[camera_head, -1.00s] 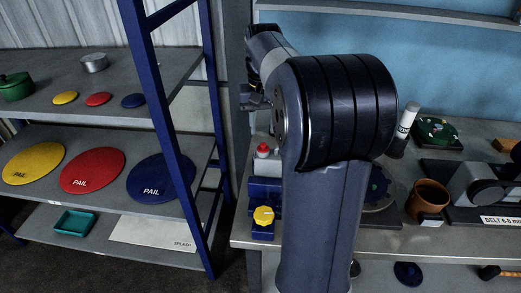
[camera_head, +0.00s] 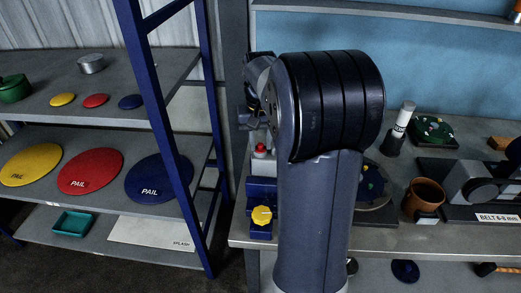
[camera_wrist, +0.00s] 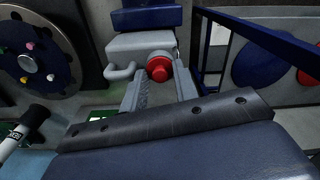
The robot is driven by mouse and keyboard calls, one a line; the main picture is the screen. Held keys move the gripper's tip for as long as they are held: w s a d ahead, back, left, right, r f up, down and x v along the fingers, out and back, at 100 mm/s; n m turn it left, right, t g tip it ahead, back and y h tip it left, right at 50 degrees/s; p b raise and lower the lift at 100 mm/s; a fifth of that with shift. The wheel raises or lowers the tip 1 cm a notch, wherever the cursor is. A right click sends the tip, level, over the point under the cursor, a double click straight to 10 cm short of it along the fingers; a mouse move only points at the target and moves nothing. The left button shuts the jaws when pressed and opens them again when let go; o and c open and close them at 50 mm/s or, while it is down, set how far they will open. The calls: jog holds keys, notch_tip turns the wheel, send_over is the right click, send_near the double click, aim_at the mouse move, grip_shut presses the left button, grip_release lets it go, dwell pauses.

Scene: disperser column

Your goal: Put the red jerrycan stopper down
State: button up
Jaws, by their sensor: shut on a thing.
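The red jerrycan stopper (camera_wrist: 158,67) is between the fingertips of my gripper (camera_wrist: 160,80) in the wrist view, and my gripper is shut on it. Just beyond it is a pale grey jerrycan (camera_wrist: 140,42) with a loop handle. The stopper looks to be at the jerrycan's mouth; I cannot tell whether it is seated or lifted clear. In the head view the red stopper (camera_head: 261,149) shows beside my arm, above a blue block, with my fingers reaching down to it. My arm hides part of the area around it.
A blue block with a yellow knob (camera_head: 262,215) stands at the bench's left front. A blue-posted shelf (camera_head: 150,120) is to the left. A disc with coloured pegs (camera_wrist: 30,62), a brown pot (camera_head: 426,196) and a belt machine (camera_head: 475,180) share the bench.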

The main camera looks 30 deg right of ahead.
aim_at(261, 144)
jog(key=shift+c, duration=0.7)
jog(key=shift+r, duration=0.4)
notch_tip(261, 144, up, 9)
